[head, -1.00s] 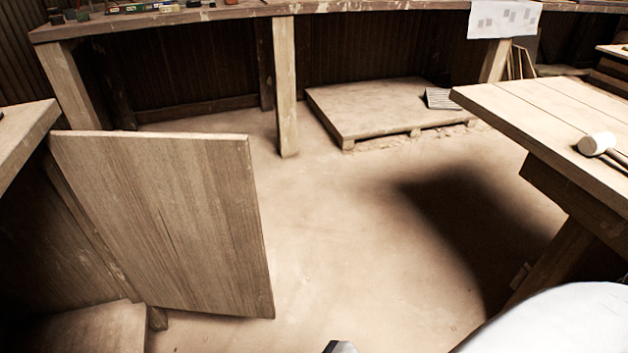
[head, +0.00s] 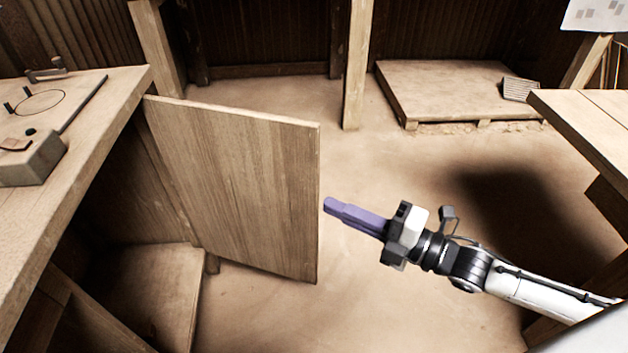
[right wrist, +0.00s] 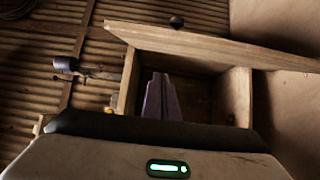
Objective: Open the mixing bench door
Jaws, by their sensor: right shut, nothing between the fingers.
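The mixing bench door (head: 235,185) is a plain wooden panel at the left bench in the head view. It stands swung out from the bench, with the cupboard's dark inside and wooden floor showing to its left. My right gripper (head: 330,205) is shut and empty. Its purple fingers point left, just right of the door's free edge in the picture; I cannot tell whether they touch it. In the right wrist view the purple fingers (right wrist: 161,98) show before a box-like wooden opening. My left gripper is not in view.
The mixing bench top (head: 75,125) carries a small block-like device (head: 32,160) and a board with a drawn circle. A low wooden platform (head: 450,85) lies at the back. Another table (head: 585,115) stands at the right. The floor between is clear.

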